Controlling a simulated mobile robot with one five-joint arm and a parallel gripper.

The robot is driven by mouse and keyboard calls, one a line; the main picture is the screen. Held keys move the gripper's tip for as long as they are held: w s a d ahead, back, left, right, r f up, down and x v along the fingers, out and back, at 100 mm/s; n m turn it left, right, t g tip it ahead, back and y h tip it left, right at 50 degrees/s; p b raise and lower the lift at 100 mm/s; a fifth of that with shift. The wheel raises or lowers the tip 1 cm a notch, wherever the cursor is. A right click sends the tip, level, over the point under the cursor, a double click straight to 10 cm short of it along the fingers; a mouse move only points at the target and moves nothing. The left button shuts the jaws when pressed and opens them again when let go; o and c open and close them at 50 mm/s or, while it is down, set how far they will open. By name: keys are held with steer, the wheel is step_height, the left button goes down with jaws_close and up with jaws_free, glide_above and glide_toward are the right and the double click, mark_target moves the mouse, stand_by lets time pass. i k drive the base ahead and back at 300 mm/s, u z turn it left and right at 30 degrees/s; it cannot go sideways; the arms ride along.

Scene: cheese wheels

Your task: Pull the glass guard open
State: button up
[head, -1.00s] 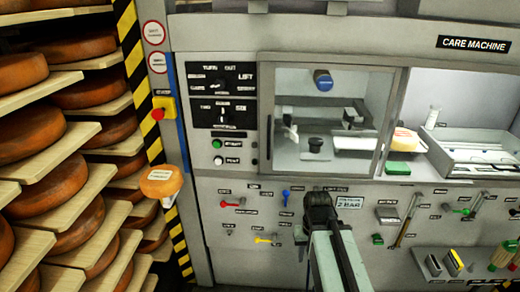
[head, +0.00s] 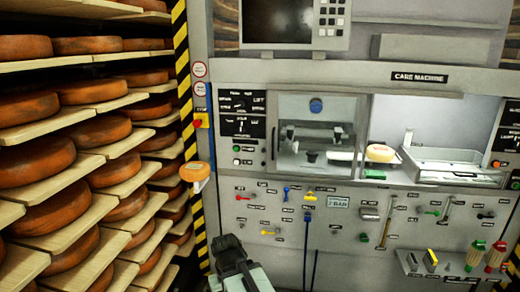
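The glass guard (head: 342,150) is a framed clear pane on the front of the care machine (head: 418,77). It covers the left bay, and a thin dark upright handle (head: 275,141) shows at its left edge. Behind the glass I see a blue round part (head: 316,105) and a small dark knob-like part. The dark end of my arm (head: 230,254) is at the bottom, left of centre, below the guard and apart from it in the picture. No gripper fingers can be made out.
Shelves (head: 60,130) with several orange cheese wheels fill the left. An orange-topped piece (head: 195,172) juts out near the striped post (head: 188,110). Levers and knobs cover the lower panel. Dark hoses (head: 306,250) hang from it. A cheese (head: 380,153) sits in the lit right bay.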

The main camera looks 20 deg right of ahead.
mark_target(272, 94)
steer(key=z, duration=0.15)
steer(key=i, duration=1.2)
steer(key=u, duration=0.25)
